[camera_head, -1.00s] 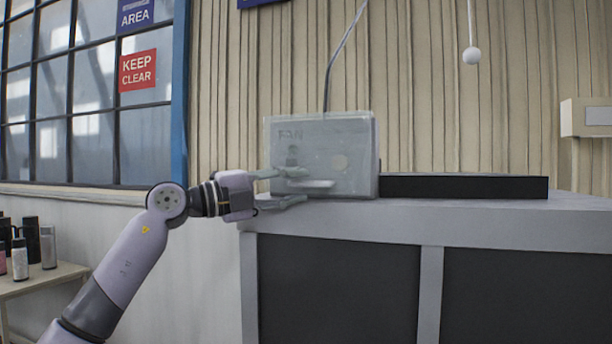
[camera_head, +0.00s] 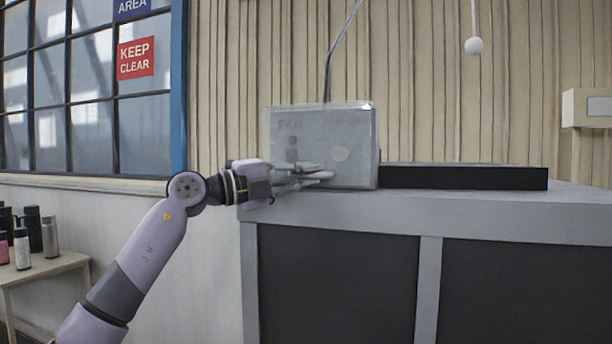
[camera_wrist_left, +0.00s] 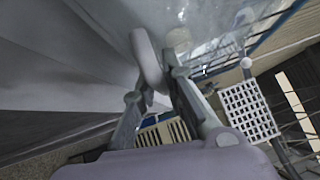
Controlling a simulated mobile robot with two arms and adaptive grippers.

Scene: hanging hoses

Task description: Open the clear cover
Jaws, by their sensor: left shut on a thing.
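The clear cover (camera_head: 358,120) is a see-through box front over a grey fan control box on the counter. It looks shut. Behind it a faint label, a dark switch and a pale round disc show. My left gripper (camera_head: 325,175) reaches in from the left, its fingers closed together at the cover's low front handle, which they mostly hide in the head view. In the left wrist view, a pale rounded bar (camera_wrist_left: 148,60), which looks like the handle, sits between the fingers, with the hazy clear surface beyond. My right gripper is not in view.
The box stands near the left end of a grey counter (camera_head: 480,215). A low black slab (camera_head: 465,178) lies to its right. A cable rises from the box top. A white ball (camera_head: 474,45) hangs at upper right. Bottles stand on a small table (camera_head: 45,270) at left.

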